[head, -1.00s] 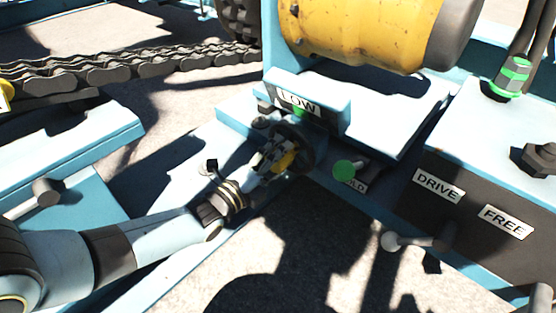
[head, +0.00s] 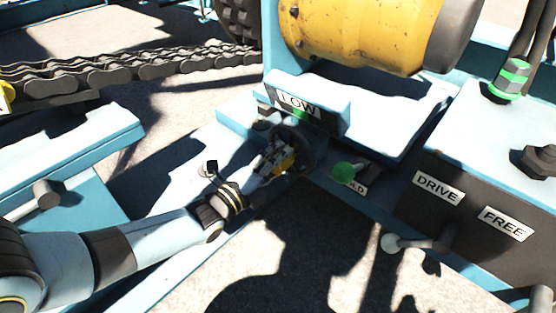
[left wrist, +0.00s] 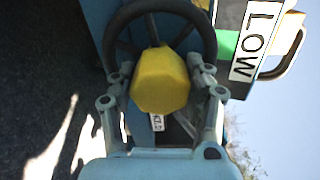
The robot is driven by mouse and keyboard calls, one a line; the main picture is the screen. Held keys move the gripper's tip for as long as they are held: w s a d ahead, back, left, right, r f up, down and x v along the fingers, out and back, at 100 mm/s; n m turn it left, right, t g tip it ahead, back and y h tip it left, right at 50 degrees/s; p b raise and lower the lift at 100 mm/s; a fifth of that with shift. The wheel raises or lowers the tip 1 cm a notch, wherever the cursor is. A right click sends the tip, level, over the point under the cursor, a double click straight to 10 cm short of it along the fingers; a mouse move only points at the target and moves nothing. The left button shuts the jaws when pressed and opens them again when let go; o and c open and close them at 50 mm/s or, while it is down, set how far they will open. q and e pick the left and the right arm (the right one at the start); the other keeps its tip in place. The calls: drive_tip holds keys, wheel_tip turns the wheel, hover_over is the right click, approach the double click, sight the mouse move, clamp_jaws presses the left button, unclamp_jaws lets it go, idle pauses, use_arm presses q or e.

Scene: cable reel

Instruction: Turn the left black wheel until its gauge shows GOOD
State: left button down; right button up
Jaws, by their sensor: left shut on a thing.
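The left black wheel (head: 306,146) is a dark spoked ring below its gauge (head: 298,104), which reads LOW with a bit of green beneath the word. My left gripper (head: 284,158) reaches the wheel from the lower left. In the left wrist view, its two fingers sit on either side of the wheel's yellow hub (left wrist: 160,80), shut on it, inside the black rim (left wrist: 165,8). The LOW label (left wrist: 255,40) stands sideways there at the upper right. The exact fingertip contact is hidden behind the hub. My right gripper is not in view.
A green-knobbed lever (head: 344,172) stands close right of the wheel, by a partly hidden sign. A grey-knobbed lever (head: 392,243) sits by the DRIVE (head: 438,188) and FREE (head: 505,223) labels. A yellow drum (head: 350,35) lies behind; a chain (head: 130,72) runs left.

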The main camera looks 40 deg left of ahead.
use_arm(q)
drive_tip(key=shift+m, duration=0.8)
drive_tip(key=shift+m+p, duration=0.3)
drive_tip(key=m, duration=0.5)
drive_tip(key=shift+f+m+p, duration=0.1)
drive_tip(key=shift+m+p, duration=0.3)
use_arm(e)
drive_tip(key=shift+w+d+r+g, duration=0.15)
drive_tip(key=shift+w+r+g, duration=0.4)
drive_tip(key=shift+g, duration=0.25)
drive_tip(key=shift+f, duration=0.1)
use_arm(q)
drive_tip(key=c, duration=0.6)
unclamp_jaws()
drive_tip(key=shift+o, duration=0.2)
